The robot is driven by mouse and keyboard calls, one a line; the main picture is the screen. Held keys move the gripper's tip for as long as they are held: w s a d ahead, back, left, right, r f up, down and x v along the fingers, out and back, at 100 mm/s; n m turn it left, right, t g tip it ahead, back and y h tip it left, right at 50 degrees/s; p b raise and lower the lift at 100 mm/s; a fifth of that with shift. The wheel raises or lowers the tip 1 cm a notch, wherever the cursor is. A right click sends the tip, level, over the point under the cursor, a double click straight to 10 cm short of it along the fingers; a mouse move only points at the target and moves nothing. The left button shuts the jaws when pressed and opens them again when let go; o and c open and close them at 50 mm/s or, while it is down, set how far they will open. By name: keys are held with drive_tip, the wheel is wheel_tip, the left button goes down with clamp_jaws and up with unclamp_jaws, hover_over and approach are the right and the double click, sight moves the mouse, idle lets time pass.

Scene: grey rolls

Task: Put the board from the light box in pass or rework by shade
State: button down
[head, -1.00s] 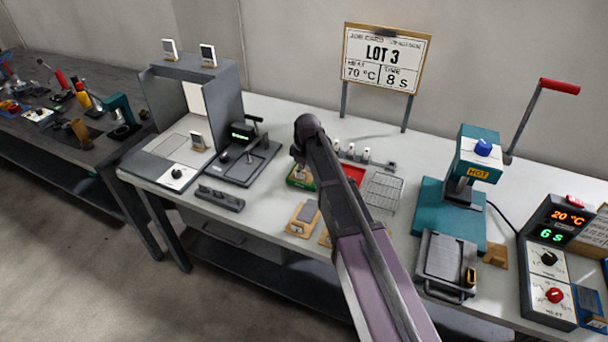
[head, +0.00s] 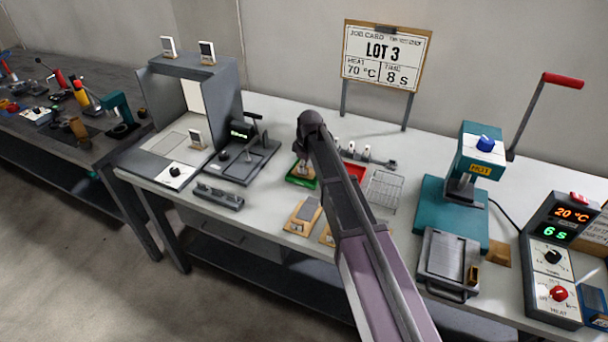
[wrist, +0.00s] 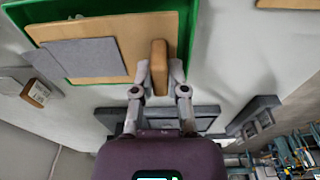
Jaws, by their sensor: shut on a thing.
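The board (wrist: 108,62) is light wood with a grey patch (wrist: 85,58) and an upright wooden grip block (wrist: 158,68). My gripper (wrist: 159,76) is shut on this block in the wrist view. The board lies within the outline of a green tray (wrist: 38,30); I cannot tell whether it touches the tray floor. In the head view the green tray (head: 301,182) is left of a red tray (head: 354,171), and my arm hides part of both. The grey light box (head: 225,95) stands at the left, with a lit pale panel and small shade cards.
Two wooden boards (head: 302,216) lie near the table's front edge, one partly behind my arm. A wire rack (head: 383,191) is right of the red tray. A teal press (head: 465,215) stands farther right. A dark device (head: 241,155) is beside the light box.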

drive_tip(key=shift+f+b, duration=0.65)
drive_tip(key=shift+f, duration=0.35)
drive_tip(key=shift+f, duration=0.15)
drive_tip(key=c, duration=0.7)
unclamp_jaws()
drive_tip(key=shift+o, duration=0.2)
drive_tip(key=shift+r, duration=0.2)
drive_tip(key=r+p, duration=0.4)
drive_tip(key=d+r+p, duration=0.1)
drive_tip(key=r+p, duration=0.7)
drive_tip(key=shift+s+d, duration=0.15)
drive_tip(key=shift+s, duration=0.15)
